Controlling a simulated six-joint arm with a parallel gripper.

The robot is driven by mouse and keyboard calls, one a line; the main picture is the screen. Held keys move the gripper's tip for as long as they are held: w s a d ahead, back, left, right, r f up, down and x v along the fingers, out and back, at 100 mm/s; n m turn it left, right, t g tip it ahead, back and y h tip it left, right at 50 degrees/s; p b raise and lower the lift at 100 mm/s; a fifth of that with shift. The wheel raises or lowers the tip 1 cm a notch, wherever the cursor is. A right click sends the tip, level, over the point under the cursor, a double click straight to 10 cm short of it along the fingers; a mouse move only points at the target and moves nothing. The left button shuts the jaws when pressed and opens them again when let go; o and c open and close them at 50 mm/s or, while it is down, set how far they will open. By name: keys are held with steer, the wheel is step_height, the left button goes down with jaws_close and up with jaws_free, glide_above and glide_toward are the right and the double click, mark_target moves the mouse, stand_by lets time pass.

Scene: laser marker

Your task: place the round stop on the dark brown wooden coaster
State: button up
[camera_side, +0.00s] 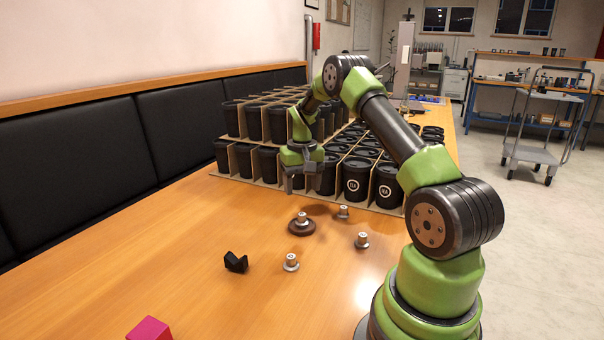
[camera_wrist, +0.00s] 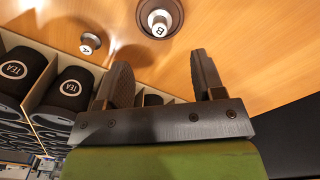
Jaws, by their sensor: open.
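The dark brown round coaster (camera_side: 293,229) lies on the wooden table, and a small silver stop (camera_side: 302,218) stands upright on it. In the wrist view the coaster (camera_wrist: 163,37) is at the top middle, with the stop (camera_wrist: 159,20) on it showing an 8-like mark. My gripper (camera_side: 303,186) is open and empty, above the table and apart from that stop. Its two fingers also show in the wrist view (camera_wrist: 163,72). Other similar stops stand at the front (camera_side: 291,262), right (camera_side: 362,240) and back (camera_side: 343,212). Their exact shapes are too small to tell.
Dividers with black TEA cups (camera_side: 355,178) stand close behind my gripper. A black angular piece (camera_side: 236,262) and a pink block (camera_side: 149,329) lie toward the front left. The table between them and the padded bench (camera_side: 65,160) is clear.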

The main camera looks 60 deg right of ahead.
steer(key=s+a+r+n+t, duration=0.2)
steer(key=a+r+t, duration=0.1)
steer(key=a+r, duration=1.5)
steer(key=s+a+r+n+t+y, duration=0.2)
steer(key=s+a+n+t, duration=0.1)
steer(key=s+a, duration=0.8)
steer(key=s+t, duration=0.1)
steer(key=s, duration=0.2)
steer(key=shift+a+r, duration=0.25)
steer(key=shift+a, duration=0.15)
